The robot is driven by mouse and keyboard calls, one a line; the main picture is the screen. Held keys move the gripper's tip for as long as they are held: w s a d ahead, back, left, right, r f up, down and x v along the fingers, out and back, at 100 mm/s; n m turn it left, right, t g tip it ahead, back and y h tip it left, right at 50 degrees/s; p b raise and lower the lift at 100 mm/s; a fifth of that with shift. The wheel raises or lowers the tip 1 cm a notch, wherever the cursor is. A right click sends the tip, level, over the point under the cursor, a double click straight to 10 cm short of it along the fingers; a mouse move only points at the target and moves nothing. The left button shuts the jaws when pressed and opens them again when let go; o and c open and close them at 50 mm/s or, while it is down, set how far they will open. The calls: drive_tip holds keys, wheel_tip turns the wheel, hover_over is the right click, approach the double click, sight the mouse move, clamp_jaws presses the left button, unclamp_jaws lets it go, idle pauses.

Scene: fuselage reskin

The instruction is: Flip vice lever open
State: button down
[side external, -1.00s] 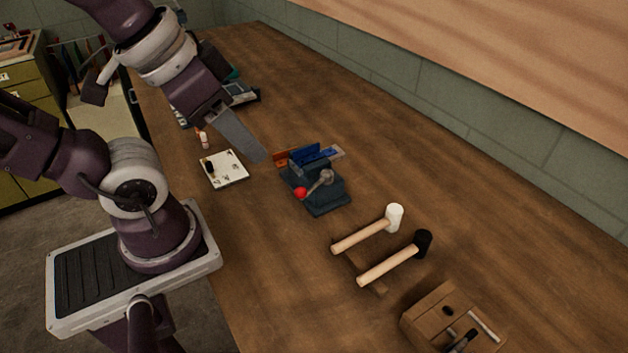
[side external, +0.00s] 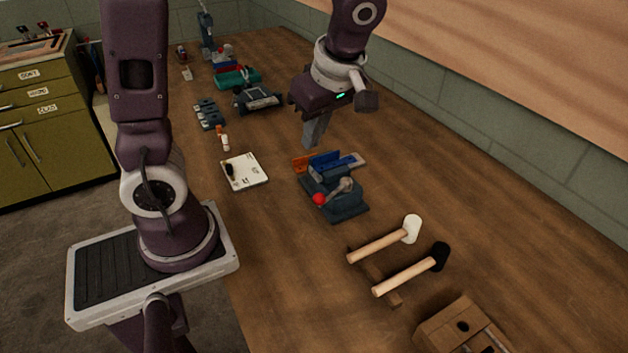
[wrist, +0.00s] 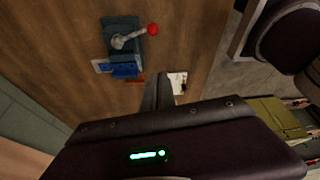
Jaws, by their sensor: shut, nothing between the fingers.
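The vice (side external: 333,190) is a dark blue-grey block on the bench, with blue jaws and an orange piece at its back. Its grey lever (side external: 338,190) ends in a red ball (side external: 319,199) at the front left. The wrist view also shows the vice (wrist: 122,40), the lever (wrist: 130,37) and the red ball (wrist: 153,29) pointing right. My gripper (side external: 312,142) is shut and empty, pointing down above and behind the vice, apart from it. In the wrist view my gripper (wrist: 160,80) shows as joined grey fingers to one side of the vice.
Two mallets, one white-headed (side external: 385,241) and one black-headed (side external: 412,271), lie in front of the vice. A wooden box (side external: 465,325) stands at the near right. A white board (side external: 245,172) lies left of the vice. Tools and a teal case (side external: 237,78) fill the far bench.

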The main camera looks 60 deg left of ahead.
wheel_tip(320, 180, down, 10)
drive_tip(key=shift+d+f, duration=0.2)
drive_tip(key=shift+f, duration=0.05)
idle(0.6)
idle(0.4)
